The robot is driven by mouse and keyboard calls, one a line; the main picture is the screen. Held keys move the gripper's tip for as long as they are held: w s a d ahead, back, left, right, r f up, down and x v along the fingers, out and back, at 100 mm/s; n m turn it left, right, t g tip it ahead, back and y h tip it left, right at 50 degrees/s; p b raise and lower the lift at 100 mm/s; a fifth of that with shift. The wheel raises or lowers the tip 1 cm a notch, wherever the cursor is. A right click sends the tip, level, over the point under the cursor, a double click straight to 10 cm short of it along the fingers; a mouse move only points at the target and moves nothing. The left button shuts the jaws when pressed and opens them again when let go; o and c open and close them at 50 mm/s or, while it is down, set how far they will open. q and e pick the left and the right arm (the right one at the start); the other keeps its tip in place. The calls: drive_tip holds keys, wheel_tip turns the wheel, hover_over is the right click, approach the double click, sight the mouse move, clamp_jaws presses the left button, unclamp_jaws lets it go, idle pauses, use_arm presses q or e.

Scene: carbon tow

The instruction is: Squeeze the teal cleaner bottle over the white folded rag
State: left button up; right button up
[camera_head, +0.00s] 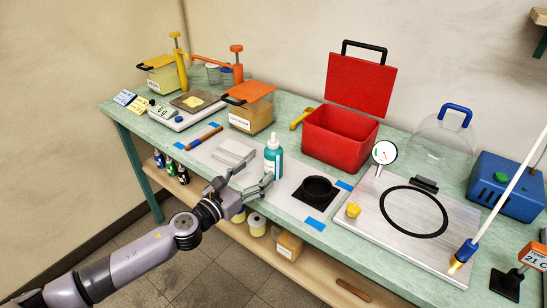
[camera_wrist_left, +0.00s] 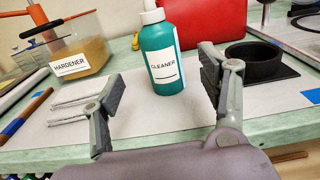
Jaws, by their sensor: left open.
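The teal cleaner bottle (camera_head: 273,155) with a white cap stands upright on a light sheet on the bench. It also shows in the left wrist view (camera_wrist_left: 164,55), label facing my gripper. My left gripper (camera_head: 244,187) is open in front of the bottle, with the bottle between and beyond its fingers (camera_wrist_left: 165,92) in the wrist view; no contact shows. The folded rag (camera_head: 234,152), pale grey-white, lies flat left of the bottle. It shows partly in the left wrist view (camera_wrist_left: 83,94), half hidden by the left finger. My right gripper is not in view.
A black cup (camera_head: 318,188) on a dark square stands right of the bottle. The open red box (camera_head: 339,138) is behind it. A hardener container (camera_head: 249,112) stands behind the rag, and a brown-handled tool (camera_head: 206,136) lies left of it. A metal plate (camera_head: 376,226) fills the right.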

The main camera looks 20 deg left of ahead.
sight(267, 162)
use_arm(q)
drive_tip(key=x, duration=0.3)
drive_tip(key=shift+w+d, duration=0.15)
drive_tip(key=shift+w, duration=0.35)
drive_tip(key=shift+w+d+p, duration=0.1)
drive_tip(key=shift+w+p, duration=0.2)
drive_tip(key=shift+p, duration=0.05)
drive_tip(key=x, duration=0.3)
drive_tip(key=shift+w+d+r, duration=0.1)
drive_tip(key=shift+w+d, duration=0.05)
drive_tip(key=shift+w, duration=0.1)
drive_tip(key=shift+w+d, duration=0.15)
drive_tip(key=shift+w, duration=0.25)
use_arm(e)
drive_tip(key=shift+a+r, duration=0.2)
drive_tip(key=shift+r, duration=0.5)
use_arm(q)
drive_tip(key=shift+c, duration=0.5)
drive_tip(key=c, duration=1.3)
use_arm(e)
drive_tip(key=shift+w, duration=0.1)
